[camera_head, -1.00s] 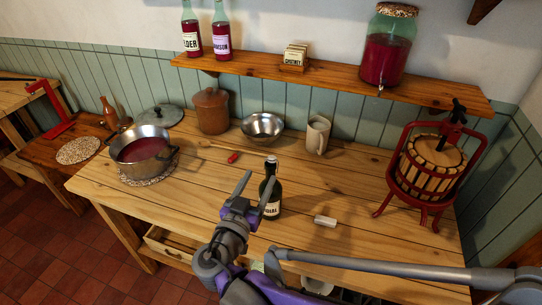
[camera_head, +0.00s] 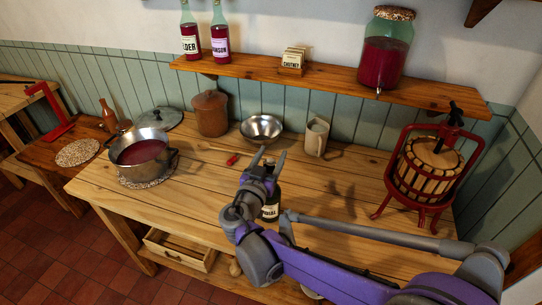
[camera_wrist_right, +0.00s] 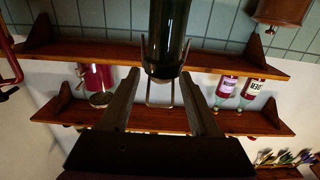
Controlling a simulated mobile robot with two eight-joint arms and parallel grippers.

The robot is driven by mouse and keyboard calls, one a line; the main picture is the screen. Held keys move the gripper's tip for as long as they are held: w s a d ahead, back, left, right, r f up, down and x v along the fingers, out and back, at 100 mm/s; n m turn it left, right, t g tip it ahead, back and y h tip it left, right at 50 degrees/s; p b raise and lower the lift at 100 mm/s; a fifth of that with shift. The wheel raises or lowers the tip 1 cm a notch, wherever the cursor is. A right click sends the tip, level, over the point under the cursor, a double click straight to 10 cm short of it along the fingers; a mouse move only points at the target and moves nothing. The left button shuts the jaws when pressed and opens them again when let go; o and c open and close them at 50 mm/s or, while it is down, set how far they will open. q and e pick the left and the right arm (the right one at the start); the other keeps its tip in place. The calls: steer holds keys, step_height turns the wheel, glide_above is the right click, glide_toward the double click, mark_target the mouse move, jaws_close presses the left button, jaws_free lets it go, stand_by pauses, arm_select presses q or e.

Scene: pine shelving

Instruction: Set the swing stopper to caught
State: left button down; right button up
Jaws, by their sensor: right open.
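A dark glass bottle (camera_head: 270,208) with a pale label stands upright on the pine table, largely hidden behind my right gripper in the head view. In the right wrist view, which is upside down, the dark bottle (camera_wrist_right: 168,35) comes down from the top edge. A thin wire loop, part of the swing stopper (camera_wrist_right: 164,103), extends past the bottle's end between my fingers. My right gripper (camera_head: 270,158) is open, its fingers on either side of the bottle's top; I cannot tell whether they touch. It also shows in the wrist view (camera_wrist_right: 160,78). My left gripper is not in view.
A pot (camera_head: 142,152) stands on a mat at the left of the table. A metal bowl (camera_head: 262,128), a mug (camera_head: 316,138) and a brown crock (camera_head: 210,113) stand at the back. A red-framed press (camera_head: 425,178) stands at the right. A shelf (camera_head: 330,82) runs above.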

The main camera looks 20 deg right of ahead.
jaws_close()
steer(key=shift+s+a+f+t+h+b, duration=0.1)
steer(key=shift+s+a+t+h+b, duration=0.2)
steer(key=shift+t+b, duration=0.2)
steer(key=shift+s+a+f+t+h+b, duration=0.1)
steer(key=shift+s+t+h+b, duration=0.1)
steer(key=shift+t+h+b, duration=0.25)
steer(key=shift+s+a+r+t+h+b, duration=0.1)
steer(key=shift+s+r+t+h+b, duration=0.05)
steer(key=shift+s+t+h+b, duration=0.3)
steer(key=shift+a+r, duration=0.1)
steer(key=shift+r, duration=0.05)
steer(key=shift+w, duration=0.1)
